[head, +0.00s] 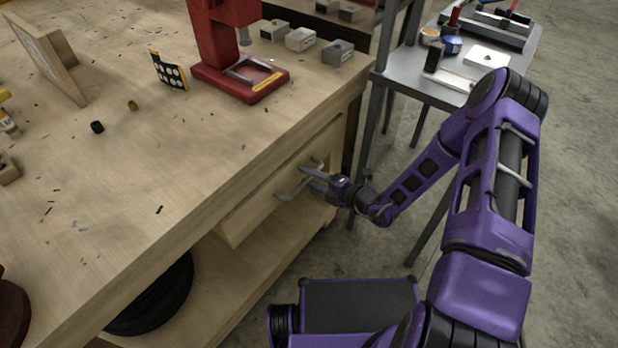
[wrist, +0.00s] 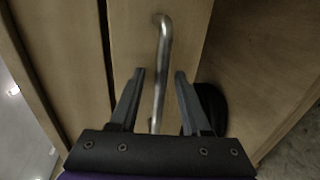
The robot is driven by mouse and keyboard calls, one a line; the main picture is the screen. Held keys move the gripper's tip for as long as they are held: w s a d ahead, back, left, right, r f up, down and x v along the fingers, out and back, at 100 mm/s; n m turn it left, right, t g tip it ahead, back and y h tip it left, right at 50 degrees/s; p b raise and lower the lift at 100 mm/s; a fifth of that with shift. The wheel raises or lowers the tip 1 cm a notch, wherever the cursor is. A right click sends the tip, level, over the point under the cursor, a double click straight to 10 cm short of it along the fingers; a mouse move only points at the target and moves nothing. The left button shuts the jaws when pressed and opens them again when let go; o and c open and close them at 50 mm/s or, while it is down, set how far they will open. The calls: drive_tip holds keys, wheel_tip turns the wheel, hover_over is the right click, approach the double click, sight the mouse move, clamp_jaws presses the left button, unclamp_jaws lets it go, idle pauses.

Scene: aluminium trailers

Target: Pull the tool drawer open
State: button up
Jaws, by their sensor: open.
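The wooden tool drawer (head: 246,214) sits under the top of the workbench, on the side facing me. Its grey metal bar handle (head: 283,196) stands out from the drawer front. My gripper (head: 308,174) is at the handle. In the wrist view the handle (wrist: 163,45) runs lengthwise between the two fingers of my gripper (wrist: 160,74), with a visible gap on both sides. The jaws are open and not closed on the bar. The wrist view also shows the pale drawer front (wrist: 132,35). The drawer's inside is hidden.
The workbench top (head: 150,200) carries a red press (head: 218,45), several small grey blocks (head: 300,40) and scattered shavings. A black tyre (head: 155,295) lies on the lower shelf. A metal side table (head: 425,85) stands at the right. Concrete floor is free further right.

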drive_tip(key=shift+a, duration=0.1)
clamp_jaws()
idle(1.4)
